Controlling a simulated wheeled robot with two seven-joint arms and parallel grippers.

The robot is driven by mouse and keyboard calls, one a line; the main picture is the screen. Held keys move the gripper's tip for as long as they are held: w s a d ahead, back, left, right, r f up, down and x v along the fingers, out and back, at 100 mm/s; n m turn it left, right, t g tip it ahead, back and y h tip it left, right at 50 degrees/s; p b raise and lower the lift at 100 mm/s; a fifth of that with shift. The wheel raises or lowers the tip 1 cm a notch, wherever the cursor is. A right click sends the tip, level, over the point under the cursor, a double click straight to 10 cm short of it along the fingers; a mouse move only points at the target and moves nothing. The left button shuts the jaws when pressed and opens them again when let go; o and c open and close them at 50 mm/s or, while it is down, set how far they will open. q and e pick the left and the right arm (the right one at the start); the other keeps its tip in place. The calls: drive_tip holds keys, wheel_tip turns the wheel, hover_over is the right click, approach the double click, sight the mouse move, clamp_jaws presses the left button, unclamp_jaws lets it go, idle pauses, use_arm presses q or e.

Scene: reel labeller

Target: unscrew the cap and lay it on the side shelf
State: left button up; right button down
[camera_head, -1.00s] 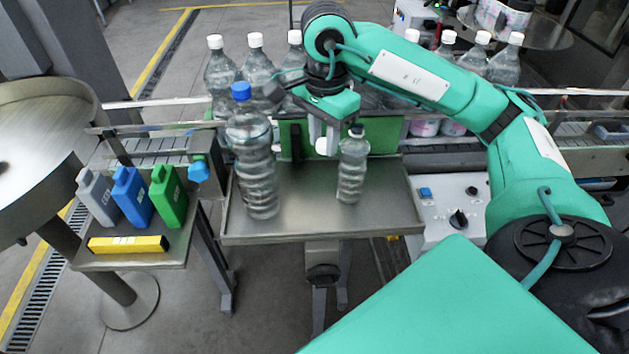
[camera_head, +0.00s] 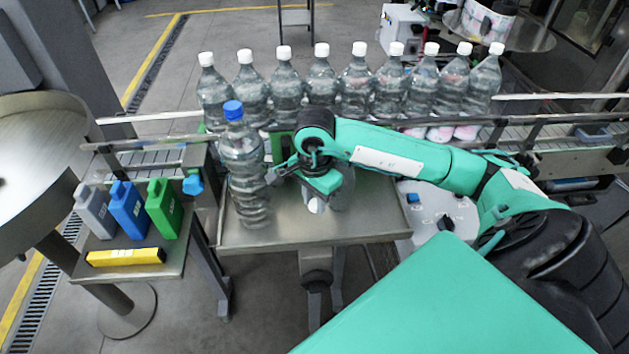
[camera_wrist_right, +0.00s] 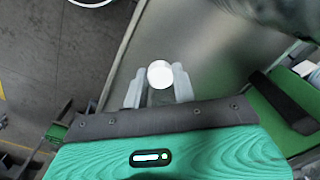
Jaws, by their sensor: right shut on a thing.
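My right gripper (camera_head: 314,203) is shut on a white cap (camera_wrist_right: 160,74), held between the fingertips above the metal tray (camera_head: 290,236). The cap also shows just below the gripper in the head view (camera_head: 317,206). A small clear bottle (camera_head: 344,190) stands on the tray, mostly hidden behind the gripper; its top is hidden. A large clear bottle (camera_head: 247,175) with a blue cap (camera_head: 233,110) stands just left of the gripper. The side shelf (camera_head: 178,262) is at the left, beyond a gap from the tray. My left gripper is not in view.
Grey (camera_head: 93,210), blue (camera_head: 129,208) and green (camera_head: 164,207) jugs and a yellow box (camera_head: 125,257) are on the side shelf. The shelf has a narrow bare strip at its right front. Several white-capped bottles line the conveyor behind the tray.

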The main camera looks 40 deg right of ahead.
sight(314, 223)
drive_tip(key=shift+f, duration=0.8)
wheel_tip(314, 223, down, 4)
drive_tip(key=shift+r+p, duration=0.15)
drive_tip(key=shift+p, duration=0.9)
drive_tip(key=shift+f, duration=0.2)
drive_tip(key=shift+f+b, duration=0.15)
drive_tip(key=shift+b, duration=0.15)
drive_tip(key=c, duration=1.1)
unclamp_jaws()
